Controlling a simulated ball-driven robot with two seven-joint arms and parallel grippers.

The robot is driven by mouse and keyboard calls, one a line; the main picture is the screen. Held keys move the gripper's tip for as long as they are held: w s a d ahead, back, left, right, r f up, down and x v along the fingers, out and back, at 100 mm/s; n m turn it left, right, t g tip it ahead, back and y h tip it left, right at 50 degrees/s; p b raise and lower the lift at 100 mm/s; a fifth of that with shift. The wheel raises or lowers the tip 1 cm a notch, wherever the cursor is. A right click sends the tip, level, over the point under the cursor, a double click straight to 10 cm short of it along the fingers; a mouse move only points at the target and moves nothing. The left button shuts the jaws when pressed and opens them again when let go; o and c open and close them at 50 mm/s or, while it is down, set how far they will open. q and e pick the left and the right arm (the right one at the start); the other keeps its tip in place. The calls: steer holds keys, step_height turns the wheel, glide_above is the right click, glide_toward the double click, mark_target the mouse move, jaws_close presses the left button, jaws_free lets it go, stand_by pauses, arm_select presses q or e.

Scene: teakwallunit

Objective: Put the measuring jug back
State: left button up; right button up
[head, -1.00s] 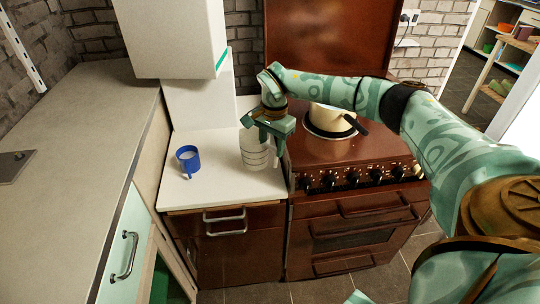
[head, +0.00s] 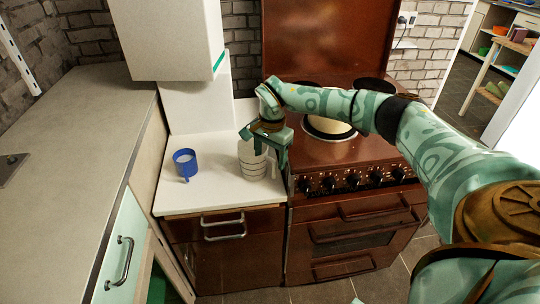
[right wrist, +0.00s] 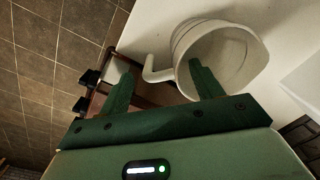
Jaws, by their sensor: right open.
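The measuring jug (head: 252,164) is a pale, see-through jug with ring markings, upright on the white worktop beside the stove. In the right wrist view the jug (right wrist: 225,62) shows its open mouth, with its handle (right wrist: 152,70) reaching out to the left. My right gripper (head: 264,146) is open at the jug's rim. In the right wrist view the gripper (right wrist: 160,85) has one finger overlapping the jug's mouth and the other beyond the handle, so the handle lies between them. Whether either finger touches is unclear. My left gripper is not in view.
A blue cup (head: 185,163) stands left of the jug on the white worktop (head: 210,200). A pot (head: 328,124) sits on the brown stove (head: 350,152) to the right, partly behind my arm. A white cabinet (head: 165,40) hangs above. The long left counter (head: 80,140) is mostly clear.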

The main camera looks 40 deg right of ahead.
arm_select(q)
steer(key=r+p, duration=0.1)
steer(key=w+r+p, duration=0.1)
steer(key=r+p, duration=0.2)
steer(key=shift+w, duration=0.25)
arm_select(e)
step_height(320, 180, up, 12)
steer(key=shift+s+d, duration=0.15)
steer(key=shift+s, duration=0.1)
